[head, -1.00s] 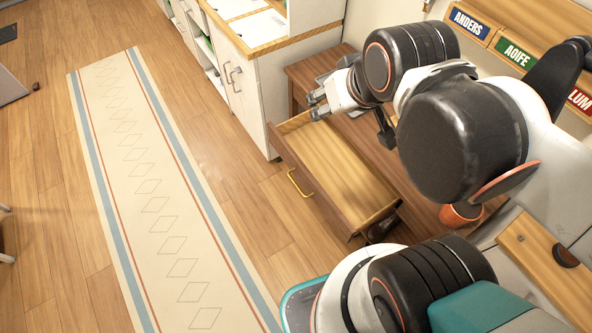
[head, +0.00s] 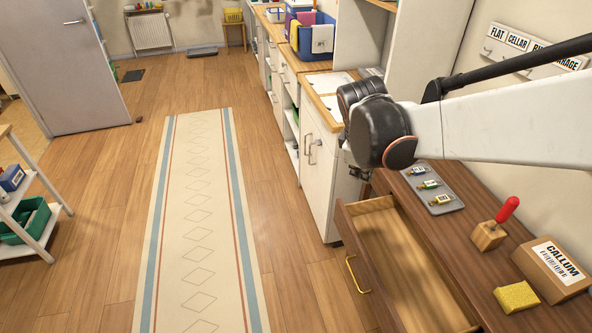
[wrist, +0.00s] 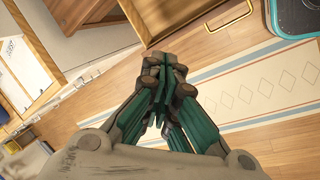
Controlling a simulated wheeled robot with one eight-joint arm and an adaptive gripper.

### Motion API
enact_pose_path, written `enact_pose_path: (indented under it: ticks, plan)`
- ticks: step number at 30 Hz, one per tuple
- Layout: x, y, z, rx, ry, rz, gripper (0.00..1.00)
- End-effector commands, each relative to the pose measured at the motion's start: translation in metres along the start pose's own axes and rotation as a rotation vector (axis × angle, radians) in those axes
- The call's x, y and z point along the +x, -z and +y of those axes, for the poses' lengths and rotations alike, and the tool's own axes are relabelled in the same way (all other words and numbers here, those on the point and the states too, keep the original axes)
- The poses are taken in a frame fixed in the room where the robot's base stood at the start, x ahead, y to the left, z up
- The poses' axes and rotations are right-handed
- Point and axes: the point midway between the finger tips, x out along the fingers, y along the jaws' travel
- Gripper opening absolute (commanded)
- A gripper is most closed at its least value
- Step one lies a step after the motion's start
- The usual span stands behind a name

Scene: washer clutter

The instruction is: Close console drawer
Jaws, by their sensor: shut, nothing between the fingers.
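The console drawer (head: 349,243) is pulled out of the brown wooden console (head: 455,232) in the head view. Its inside looks empty, and a brass handle (head: 356,274) is on its front. In the wrist view the drawer (wrist: 150,38) is at the top, with its handle (wrist: 229,17) to the right. My gripper (wrist: 161,84) is shut and empty in the wrist view, with its fingertips near the drawer's corner in the picture. I cannot tell whether they touch it. In the head view my wrist is above the drawer's far end, and the fingers are mostly hidden.
On the console are a tray (head: 449,207) with tagged keys, a red-handled tool in a wooden block (head: 488,237), a yellow sponge (head: 517,297) and a CALLUM box (head: 553,268). A white cabinet (head: 318,180) stands beyond the drawer. Floor and runner (head: 205,230) to the left are clear.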

Motion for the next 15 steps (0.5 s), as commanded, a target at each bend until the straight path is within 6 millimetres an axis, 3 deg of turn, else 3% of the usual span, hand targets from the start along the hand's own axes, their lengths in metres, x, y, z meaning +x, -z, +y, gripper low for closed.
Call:
enact_pose_path:
  ticks: [1,8,15]
  plan:
    - [0.024,0.013,-0.001,-0.051,0.004,-0.016,0.0]
    - [0.08,0.06,-0.013,-0.326,0.055,-0.083,0.0]
    - [0.152,0.103,-0.042,-0.603,0.114,-0.149,0.0]
